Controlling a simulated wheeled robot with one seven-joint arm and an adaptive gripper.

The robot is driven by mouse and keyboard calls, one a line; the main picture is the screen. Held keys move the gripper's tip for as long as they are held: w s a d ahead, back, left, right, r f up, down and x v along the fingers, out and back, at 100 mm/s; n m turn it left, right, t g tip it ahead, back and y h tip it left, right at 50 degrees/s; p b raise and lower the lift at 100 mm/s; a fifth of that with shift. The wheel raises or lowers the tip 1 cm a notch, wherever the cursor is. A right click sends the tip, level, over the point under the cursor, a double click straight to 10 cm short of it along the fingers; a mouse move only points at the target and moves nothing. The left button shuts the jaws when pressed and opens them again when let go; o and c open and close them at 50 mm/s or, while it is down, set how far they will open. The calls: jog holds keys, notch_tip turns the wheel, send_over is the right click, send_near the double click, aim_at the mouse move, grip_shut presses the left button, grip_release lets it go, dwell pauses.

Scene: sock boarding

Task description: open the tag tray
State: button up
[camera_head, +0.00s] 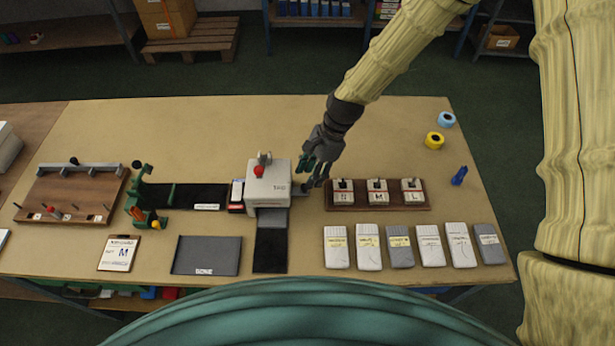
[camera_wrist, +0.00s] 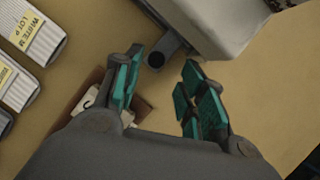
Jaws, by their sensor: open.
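The white boxy machine (camera_head: 267,187) with a red knob on top stands mid-table, with small lettering on its top that I cannot read surely. A short dark handle (camera_wrist: 157,58) juts from its side in the wrist view, likely that of the tag tray; the tray itself cannot be told apart. My gripper (camera_head: 314,178) is at the right side of the machine, pointing down. In the wrist view, my gripper (camera_wrist: 158,82) is open, its green-padded fingers apart and empty. The handle's end shows just beyond the gap between the fingertips, and contact cannot be seen.
A wooden rack (camera_head: 386,208) with blocks marked S, M and L stands close right of my gripper. Several labelled sock bundles (camera_head: 400,246) lie in front of it. A black strip (camera_head: 270,250) runs forward from the machine. The table behind the machine is clear.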

jog(key=shift+a+f, duration=0.15)
jog(key=shift+f, duration=0.2)
jog(key=shift+s+a+f, duration=0.1)
jog(key=shift+s+f, duration=0.1)
jog(key=shift+s, duration=0.1)
jog(key=shift+s+a+f+p, duration=0.1)
jog(key=shift+s+a+p, duration=0.15)
jog(key=shift+s, duration=0.35)
jog(key=shift+w+f, duration=0.45)
jog(key=shift+f, duration=0.1)
jog(key=shift+s+r, duration=0.2)
jog(key=shift+c, duration=0.9)
jog(key=shift+s, duration=0.1)
jog(key=c, duration=0.3)
grip_shut()
